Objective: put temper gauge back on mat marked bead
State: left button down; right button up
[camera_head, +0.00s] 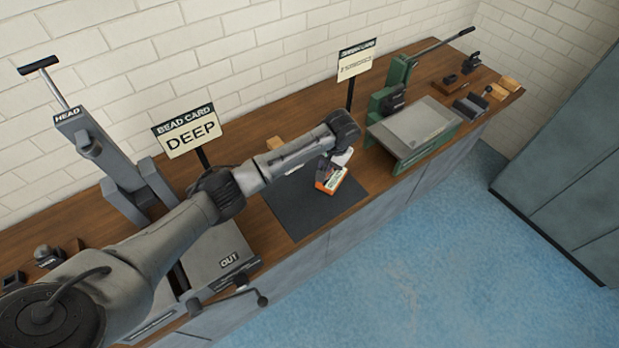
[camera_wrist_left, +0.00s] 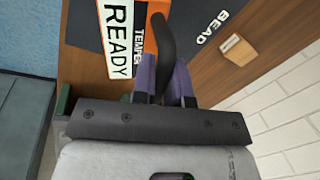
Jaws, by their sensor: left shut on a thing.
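The temper gauge (camera_head: 330,180) is an orange and white block with a black curved handle. In the left wrist view its face (camera_wrist_left: 118,38) reads TEMPER and READY. My left gripper (camera_wrist_left: 163,78) is shut on the black handle, with a purple finger on each side. The dark mat (camera_head: 295,214) lies on the bench below the gauge; its BEAD lettering (camera_wrist_left: 212,27) shows in the left wrist view. The gauge is over the mat's far right part. I cannot tell whether it touches the mat. My right gripper is not in view.
A BEAD CARD sign (camera_head: 190,132) reading DEEP stands left of the mat. A green machine with a grey plate (camera_head: 413,125) stands to the right. A small wooden block (camera_wrist_left: 237,48) sits beside the mat.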

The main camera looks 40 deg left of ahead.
pick_arm(q)
jog(key=s+a+f, duration=0.1)
jog(key=f, duration=0.1)
jog(key=s+a+f, duration=0.1)
jog(key=a+f, duration=0.1)
jog(key=s+a+f+b, duration=0.1)
jog(key=f, duration=0.1)
jog(key=shift+a+f, duration=0.25)
jog(key=shift+f, duration=0.35)
jog(key=shift+f, duration=0.15)
jog(key=c, duration=1.1)
grip_release()
jog(key=shift+c, duration=0.2)
notch_tip(320, 180, up, 12)
jog(key=d+p, duration=0.2)
jog(key=shift+w+d, duration=0.15)
jog(key=shift+w, duration=0.1)
